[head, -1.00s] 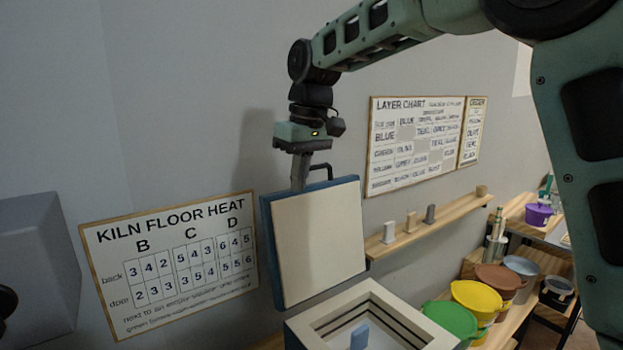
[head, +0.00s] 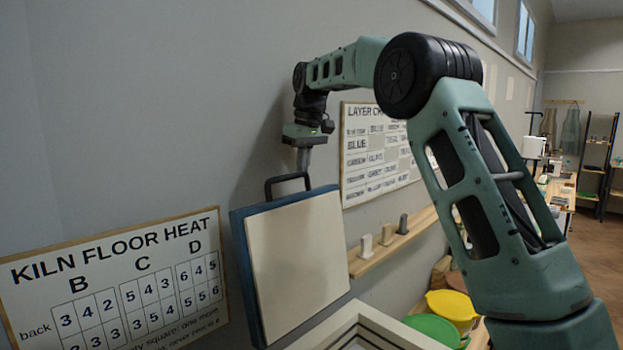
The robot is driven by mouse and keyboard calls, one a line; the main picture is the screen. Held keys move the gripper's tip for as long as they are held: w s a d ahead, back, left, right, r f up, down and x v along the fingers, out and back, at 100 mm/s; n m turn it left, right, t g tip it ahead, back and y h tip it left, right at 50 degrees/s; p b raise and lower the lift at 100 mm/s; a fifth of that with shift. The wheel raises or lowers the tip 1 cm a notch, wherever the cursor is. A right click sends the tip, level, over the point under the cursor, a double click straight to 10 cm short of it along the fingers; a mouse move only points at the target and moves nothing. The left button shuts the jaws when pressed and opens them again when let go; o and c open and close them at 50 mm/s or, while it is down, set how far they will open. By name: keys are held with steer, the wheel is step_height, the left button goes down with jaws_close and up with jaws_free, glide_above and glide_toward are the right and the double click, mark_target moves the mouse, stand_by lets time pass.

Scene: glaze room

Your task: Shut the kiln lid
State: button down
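The kiln lid (head: 295,262) stands open, nearly upright, with its cream inner face towards me and a blue outer shell at the edges. Its dark handle (head: 288,179) sticks up from the top edge. The kiln (head: 362,330) is below, with only part of its pale stepped rim in the picture. My gripper (head: 304,160) points down at the top of the lid, close to the right end of the handle. Its fingers overlap from this side, so their opening is hidden. I cannot tell whether they touch the handle.
A kiln floor heat chart (head: 120,290) and a layer chart (head: 378,155) hang on the wall. A wooden shelf (head: 400,243) right of the lid bears small tiles. Yellow (head: 452,306) and green (head: 434,329) tubs stand right of the kiln. Open floor (head: 594,240) shows far right.

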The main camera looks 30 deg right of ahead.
mark_target(308, 177)
steer(key=s+f, duration=0.1)
steer(key=s+f+p, duration=0.1)
steer(key=shift+d+f, duration=0.15)
steer(key=shift+f, duration=0.2)
steer(key=shift+s+d+p, duration=0.15)
steer(key=shift+s+p, duration=0.3)
steer(key=shift+s, duration=0.2)
steer(key=shift+s, duration=0.1)
